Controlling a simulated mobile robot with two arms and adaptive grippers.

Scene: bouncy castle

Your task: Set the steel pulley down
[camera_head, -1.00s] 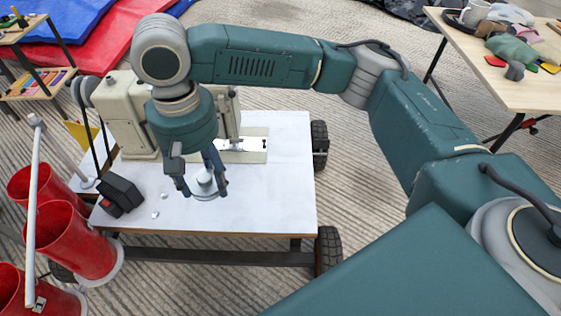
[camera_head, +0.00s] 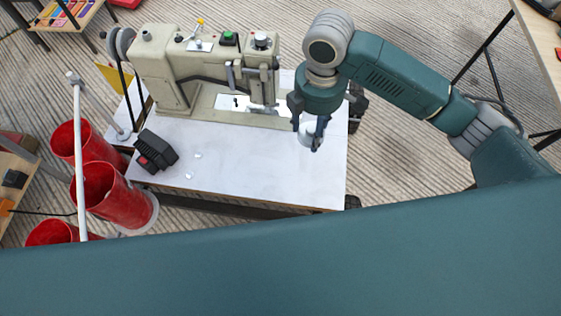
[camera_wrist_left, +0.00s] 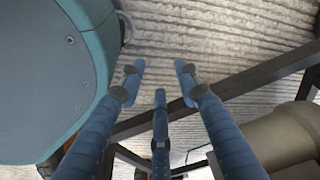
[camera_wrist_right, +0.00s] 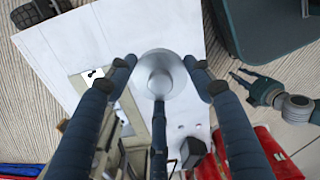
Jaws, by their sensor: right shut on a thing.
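The steel pulley (camera_wrist_right: 160,74) is a pale grey round piece with a raised hub, held between the fingers of my right gripper (camera_wrist_right: 158,80). In the head view the right gripper (camera_head: 312,132) hangs over the right part of the white table top (camera_head: 225,165), with the pulley (camera_head: 306,134) partly hidden by the fingers. I cannot tell whether the pulley touches the table. My left gripper (camera_wrist_left: 158,80) shows in the left wrist view with its fingers apart and nothing between them, over the ribbed floor. It is not visible in the head view.
A beige sewing machine (camera_head: 190,65) stands along the back of the table. A black and red block (camera_head: 156,150) and small white bits lie at its left. Red tubes (camera_head: 118,195) stand left of the table. The table's front right is clear.

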